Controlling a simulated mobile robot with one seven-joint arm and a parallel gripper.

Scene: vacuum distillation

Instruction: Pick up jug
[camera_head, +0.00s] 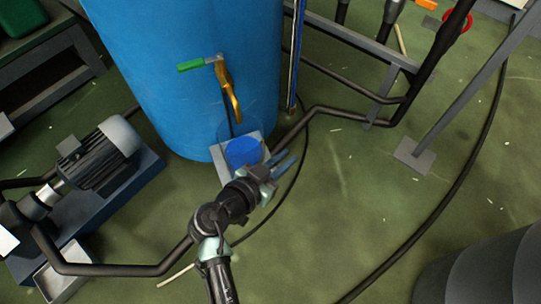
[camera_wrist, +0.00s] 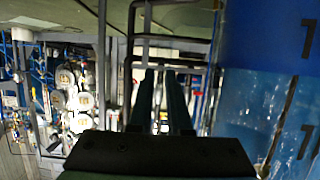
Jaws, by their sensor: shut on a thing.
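The jug (camera_head: 243,152) is clear, with blue liquid in its lower part. In the head view it stands upright on a light grey stand, under the brass tap (camera_head: 230,95) with a green lever on the blue tank. My gripper (camera_head: 284,164) is at the jug's right side, its fingers pointing up and right. In the wrist view the two fingers (camera_wrist: 160,95) lie close together and are shut on the jug, beside its clear wall. The exact grip point, probably the handle, is hidden.
The large blue tank (camera_head: 185,65) stands right behind the jug. A motor pump (camera_head: 100,155) is at the left, with a pipe along the floor. Metal frame legs (camera_head: 411,155) and black hoses are at the right. The green floor between them is mostly clear.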

